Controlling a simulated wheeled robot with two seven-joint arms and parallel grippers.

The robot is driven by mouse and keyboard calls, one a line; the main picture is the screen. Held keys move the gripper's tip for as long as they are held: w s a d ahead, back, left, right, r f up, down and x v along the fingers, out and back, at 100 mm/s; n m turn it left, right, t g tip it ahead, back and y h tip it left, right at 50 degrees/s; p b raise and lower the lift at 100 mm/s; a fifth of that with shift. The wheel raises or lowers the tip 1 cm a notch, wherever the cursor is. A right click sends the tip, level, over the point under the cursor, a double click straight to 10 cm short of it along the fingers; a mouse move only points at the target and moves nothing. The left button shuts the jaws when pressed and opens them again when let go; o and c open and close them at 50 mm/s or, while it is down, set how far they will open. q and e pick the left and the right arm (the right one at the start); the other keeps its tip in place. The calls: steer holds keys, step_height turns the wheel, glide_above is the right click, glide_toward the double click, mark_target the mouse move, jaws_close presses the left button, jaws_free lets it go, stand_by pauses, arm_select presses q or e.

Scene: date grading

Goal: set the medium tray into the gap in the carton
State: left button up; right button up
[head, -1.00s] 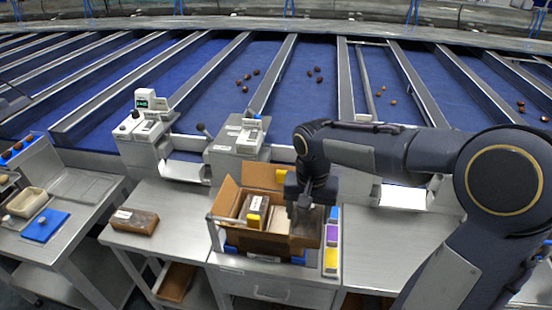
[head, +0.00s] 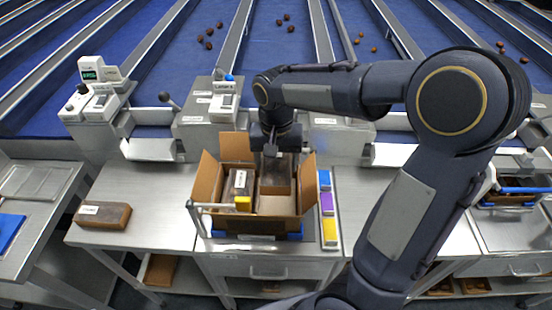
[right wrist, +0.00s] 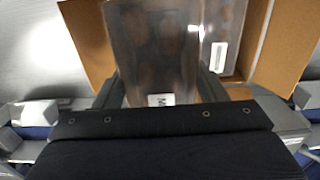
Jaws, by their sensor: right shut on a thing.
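The open cardboard carton (head: 206,185) stands on the middle bench with its flaps spread. A dark tray with a white label (head: 239,182) sits in its left part, a yellow piece at its near end. The floor to the right of that tray is bare. My right gripper (head: 277,155) is over the carton's back right part, shut on the clear-lidded medium tray (head: 284,168). In the right wrist view this tray (right wrist: 155,50) shows dark dates and an "M" label between the fingers. Its underside is hidden, so I cannot tell whether it touches the carton. My left gripper is out of view.
Another brown tray (head: 103,215) lies on the bench at the left. A blue, purple and yellow strip (head: 327,205) lies right of the carton. A grey bar (head: 199,215) stands at its front left corner.

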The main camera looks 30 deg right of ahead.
mark_target(276, 200)
step_height(276, 200, down, 4)
steer(key=b, duration=0.3)
steer(key=shift+f+b, duration=1.3)
steer(key=shift+f, duration=0.65)
steer(key=shift+f+b, duration=1.55)
steer(key=shift+f, duration=0.6)
stand_by(0.4)
steer(key=o, duration=1.1)
steer(key=shift+s, duration=0.1)
steer(key=shift+c, duration=0.9)
steer(key=shift+o, duration=0.6)
steer(key=shift+r, duration=0.15)
